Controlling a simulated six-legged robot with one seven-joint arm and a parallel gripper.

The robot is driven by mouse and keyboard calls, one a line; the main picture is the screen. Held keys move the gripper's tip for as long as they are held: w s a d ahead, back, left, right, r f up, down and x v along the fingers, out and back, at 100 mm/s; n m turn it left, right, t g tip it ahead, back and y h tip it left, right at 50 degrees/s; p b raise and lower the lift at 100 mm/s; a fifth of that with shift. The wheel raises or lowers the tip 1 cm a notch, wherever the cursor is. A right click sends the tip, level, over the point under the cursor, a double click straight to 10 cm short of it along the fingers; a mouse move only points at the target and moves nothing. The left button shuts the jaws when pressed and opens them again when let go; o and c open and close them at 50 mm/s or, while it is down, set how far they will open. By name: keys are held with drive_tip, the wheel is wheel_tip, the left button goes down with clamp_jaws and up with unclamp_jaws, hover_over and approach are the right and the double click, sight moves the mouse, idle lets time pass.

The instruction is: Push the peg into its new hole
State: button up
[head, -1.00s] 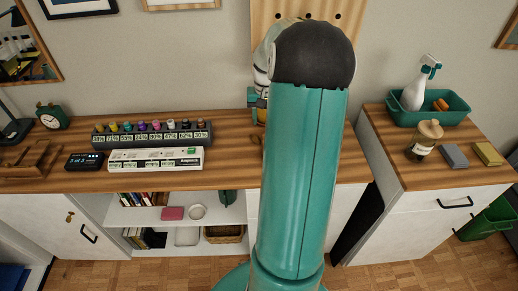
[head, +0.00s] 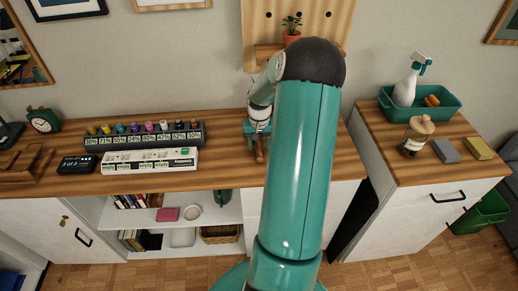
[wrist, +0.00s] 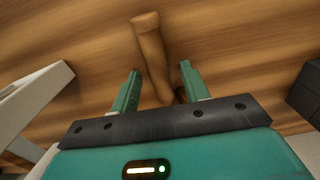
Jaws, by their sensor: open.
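A brown wooden peg (wrist: 152,50) lies on the wooden desk top (head: 225,178). In the wrist view it runs between the two fingers of my gripper (wrist: 158,88), its wider end beyond the fingertips and its lower end partly hidden near the palm. My gripper is open, with a gap visible on each side of the peg. In the head view my gripper (head: 257,130) points down at the desk over the peg (head: 260,152). A wooden pegboard (head: 257,35) with dark holes hangs on the wall behind, partly hidden by my arm.
A small shelf (head: 262,51) on the pegboard holds a potted plant (head: 292,32). Left of my gripper stand a rack of small coloured bottles (head: 145,136) and a white labelled strip (head: 150,159). A green tray (head: 440,105) and a jar (head: 417,132) stand on the right cabinet.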

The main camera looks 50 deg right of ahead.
clamp_jaws()
idle(0.3)
